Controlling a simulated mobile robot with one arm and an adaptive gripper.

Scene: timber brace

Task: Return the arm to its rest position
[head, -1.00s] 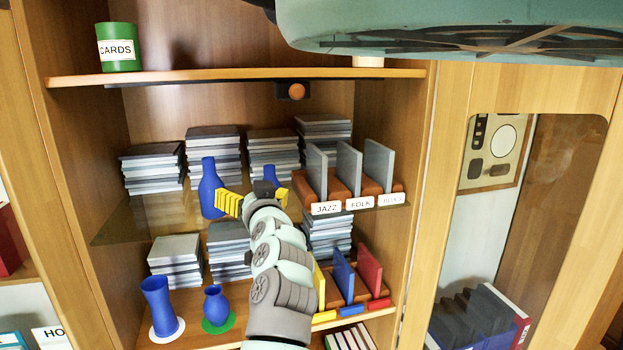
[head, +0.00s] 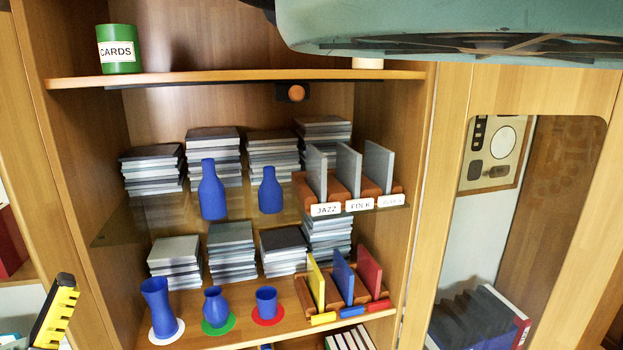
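My gripper (head: 57,312) shows at the lower left edge of the head view, in front of the cabinet's left side. Only one dark finger with a ribbed yellow pad is plainly visible; the other finger cannot be made out, so its opening is unclear. Nothing is seen held. The gripper is apart from the blue vase (head: 160,305) on the lower shelf. Two blue bottles, a taller one (head: 212,192) and a shorter one (head: 270,192), stand upright on the glass shelf.
A small blue vase (head: 216,306) and blue cup (head: 266,304) stand on green and red discs. Stacks of cases, labelled dividers (head: 349,170) and coloured dividers (head: 343,277) fill the shelves. A green CARDS pot (head: 118,49) stands above.

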